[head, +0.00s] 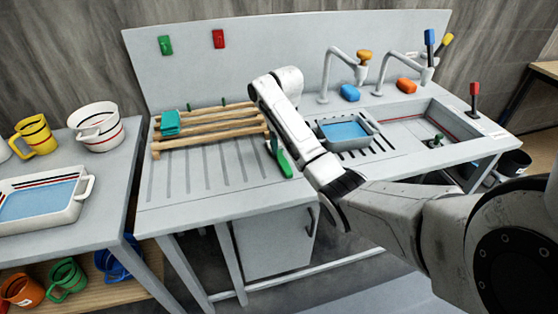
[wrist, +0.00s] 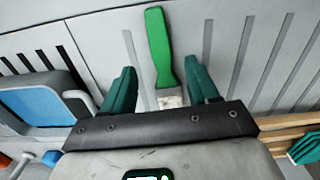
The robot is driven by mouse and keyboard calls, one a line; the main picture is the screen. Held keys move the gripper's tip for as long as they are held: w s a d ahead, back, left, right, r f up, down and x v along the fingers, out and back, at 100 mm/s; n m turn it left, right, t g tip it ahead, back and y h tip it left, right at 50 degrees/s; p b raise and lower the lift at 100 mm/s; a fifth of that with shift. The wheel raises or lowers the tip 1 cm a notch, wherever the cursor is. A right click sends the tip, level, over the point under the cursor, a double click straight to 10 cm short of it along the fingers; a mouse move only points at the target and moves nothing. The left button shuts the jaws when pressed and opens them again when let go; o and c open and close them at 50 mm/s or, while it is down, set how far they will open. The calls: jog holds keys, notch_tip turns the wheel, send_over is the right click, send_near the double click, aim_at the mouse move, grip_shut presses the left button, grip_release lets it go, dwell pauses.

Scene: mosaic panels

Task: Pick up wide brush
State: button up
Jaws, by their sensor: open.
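The brush (head: 284,163) has a bright green handle and lies on the grooved grey drainboard (head: 210,185), near the middle of the bench. In the wrist view the brush (wrist: 158,45) points away from me, with its pale metal end nearest my gripper's palm. My gripper (wrist: 160,72) is open, with one teal finger on each side of the brush and a visible gap on both sides. In the head view my arm hides most of my gripper. The brush's near end is partly hidden by the palm in the wrist view.
Wooden rods (head: 215,131) carrying a teal block (head: 170,129) lie left of the brush. A grey tray (head: 372,142) with a blue inside sits to its right, beside the sink (head: 455,125). Taps stand behind. The drainboard's front is clear.

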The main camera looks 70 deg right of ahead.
aim_at(283, 161)
jog(key=shift+w+d+f+p, duration=0.1)
jog(key=shift+f+p, duration=0.15)
jog(key=shift+f, duration=1.3)
jog(key=shift+w+d+f+p, duration=0.1)
jog(key=shift+f+p, duration=0.15)
jog(key=shift+f, duration=1.25)
jog(key=shift+c, duration=0.2)
grip_shut()
